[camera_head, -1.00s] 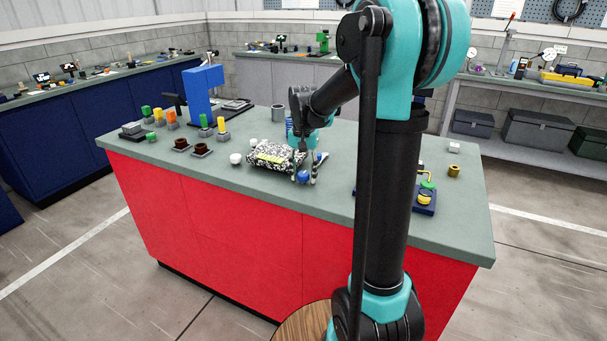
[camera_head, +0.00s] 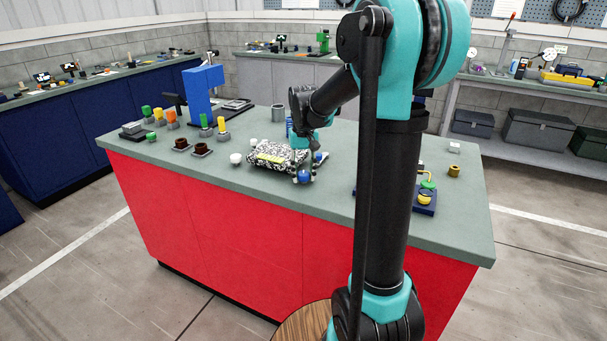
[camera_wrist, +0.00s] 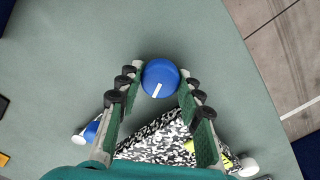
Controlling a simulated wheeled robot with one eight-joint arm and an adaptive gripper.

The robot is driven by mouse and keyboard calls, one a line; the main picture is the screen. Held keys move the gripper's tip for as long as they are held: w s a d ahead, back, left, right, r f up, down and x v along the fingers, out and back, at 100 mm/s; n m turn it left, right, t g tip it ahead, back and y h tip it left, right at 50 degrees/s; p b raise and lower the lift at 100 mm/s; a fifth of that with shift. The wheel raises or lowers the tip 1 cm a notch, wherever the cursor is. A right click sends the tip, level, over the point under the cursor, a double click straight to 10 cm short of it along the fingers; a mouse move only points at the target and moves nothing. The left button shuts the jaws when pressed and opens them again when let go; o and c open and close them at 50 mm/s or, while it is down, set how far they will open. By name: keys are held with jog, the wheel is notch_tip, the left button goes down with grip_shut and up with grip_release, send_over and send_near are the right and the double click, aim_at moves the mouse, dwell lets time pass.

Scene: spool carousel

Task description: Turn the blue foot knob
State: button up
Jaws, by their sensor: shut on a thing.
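The blue foot knob (camera_wrist: 171,73) is round with a short white line on top, which slants slightly to the upper right in the wrist view. It sits at the near corner of a black-and-white speckled block (camera_wrist: 158,141); in the head view the knob (camera_head: 304,178) is low over the bench. My gripper (camera_wrist: 160,82) points down and is shut on the knob, a finger pad on each side. My gripper also shows in the head view (camera_head: 304,174). A second blue knob (camera_wrist: 91,130) and a white knob (camera_wrist: 249,167) stand at other corners.
The green bench top (camera_head: 230,180) is clear in front of the block. Several coloured pegs and a blue bracket (camera_head: 199,95) stand to the left. A blue base with yellow and green parts (camera_head: 424,203) is on the right.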

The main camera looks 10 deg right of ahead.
aim_at(304, 173)
jog(key=o, duration=0.9)
jog(key=shift+c, duration=0.2)
jog(key=shift+r, duration=0.1)
notch_tip(304, 173, up, 12)
